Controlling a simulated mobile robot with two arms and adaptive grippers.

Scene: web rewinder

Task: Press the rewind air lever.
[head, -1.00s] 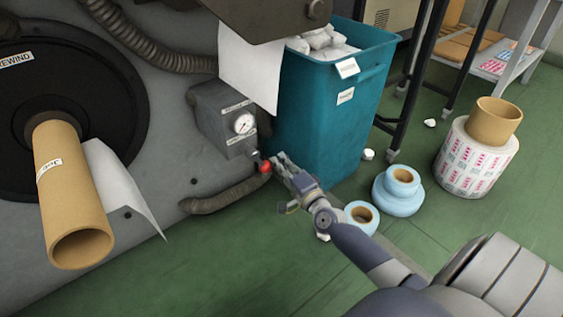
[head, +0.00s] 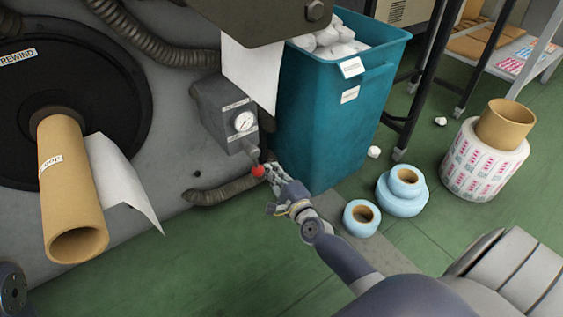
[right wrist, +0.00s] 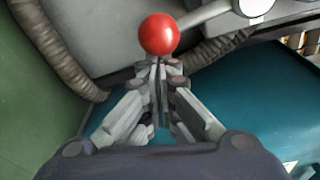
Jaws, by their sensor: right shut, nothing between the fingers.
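The rewind air lever ends in a red ball knob (head: 257,171) on a short metal stem. It sticks out below the grey box with a round gauge (head: 244,122) on the machine face. My right gripper (head: 270,170) is shut and empty, with its fingertips close beside the knob on its right. In the right wrist view, the red knob (right wrist: 159,34) sits just beyond the closed fingertips (right wrist: 158,62). I cannot tell whether they touch. The stem (right wrist: 205,13) runs up to the right. A dark part of my left arm shows at the lower left edge of the head view; its gripper is out of view.
A teal bin (head: 335,110) full of white scraps stands right behind my right gripper. A ribbed hose (head: 222,190) runs below the lever. A cardboard core (head: 70,195) juts out at left. Blue rolls (head: 402,192) and a large label roll (head: 485,160) stand on the green floor.

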